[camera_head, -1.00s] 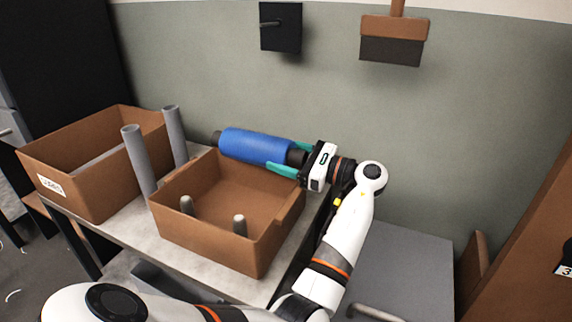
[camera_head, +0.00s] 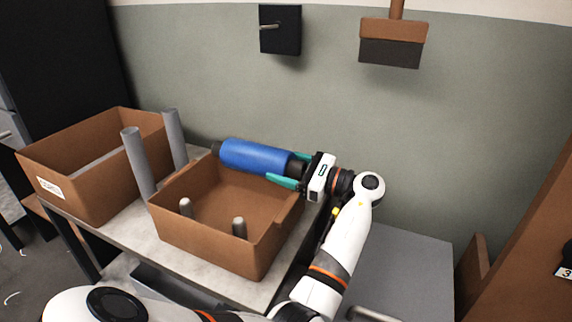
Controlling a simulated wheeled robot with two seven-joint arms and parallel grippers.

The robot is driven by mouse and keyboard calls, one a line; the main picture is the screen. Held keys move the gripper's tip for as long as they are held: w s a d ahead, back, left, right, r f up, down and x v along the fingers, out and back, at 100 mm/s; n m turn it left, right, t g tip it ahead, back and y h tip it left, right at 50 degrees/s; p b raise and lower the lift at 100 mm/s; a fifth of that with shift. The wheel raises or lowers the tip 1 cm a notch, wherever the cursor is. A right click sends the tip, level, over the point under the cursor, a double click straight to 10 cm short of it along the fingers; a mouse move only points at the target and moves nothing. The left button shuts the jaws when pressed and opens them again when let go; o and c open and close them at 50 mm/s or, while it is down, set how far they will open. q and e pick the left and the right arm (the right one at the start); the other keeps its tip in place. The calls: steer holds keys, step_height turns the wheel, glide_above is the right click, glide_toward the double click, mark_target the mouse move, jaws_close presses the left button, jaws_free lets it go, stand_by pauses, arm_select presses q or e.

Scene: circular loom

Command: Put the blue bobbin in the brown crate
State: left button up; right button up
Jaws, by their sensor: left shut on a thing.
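The blue bobbin (camera_head: 254,156) lies roughly level, with dark ends. My left gripper (camera_head: 288,172) is shut on its right dark end, teal fingers on either side. The bobbin is at the back rim of the nearer brown crate (camera_head: 205,236) and hides part of that rim. I cannot tell whether it is over the rim or just behind it. This crate is open, with two grey pegs showing inside. A second brown crate (camera_head: 98,191), with a white label, stands to the left. My right gripper is not in view.
Two upright grey posts (camera_head: 138,160) (camera_head: 175,138) stand between the crates. The crates stand on a light-topped table (camera_head: 125,236). A grey wall (camera_head: 330,110) is behind, with a black box (camera_head: 281,32) and a hanging brush (camera_head: 392,45). A grey cabinet (camera_head: 400,262) is at the right.

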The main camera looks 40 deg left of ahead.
arm_select(q)
steer(key=o, duration=1.7)
steer(key=shift+f, duration=0.1)
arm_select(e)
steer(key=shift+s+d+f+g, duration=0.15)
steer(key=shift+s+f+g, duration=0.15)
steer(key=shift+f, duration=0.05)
arm_select(q)
steer(key=shift+r+b, duration=0.35)
steer(key=shift+r, duration=0.15)
steer(key=shift+w+d+r, duration=0.15)
steer(key=shift+w+d, duration=0.1)
steer(key=shift+d, duration=0.4)
steer(key=p+v, duration=0.1)
steer(key=v, duration=0.9)
steer(key=shift+d+p, duration=0.3)
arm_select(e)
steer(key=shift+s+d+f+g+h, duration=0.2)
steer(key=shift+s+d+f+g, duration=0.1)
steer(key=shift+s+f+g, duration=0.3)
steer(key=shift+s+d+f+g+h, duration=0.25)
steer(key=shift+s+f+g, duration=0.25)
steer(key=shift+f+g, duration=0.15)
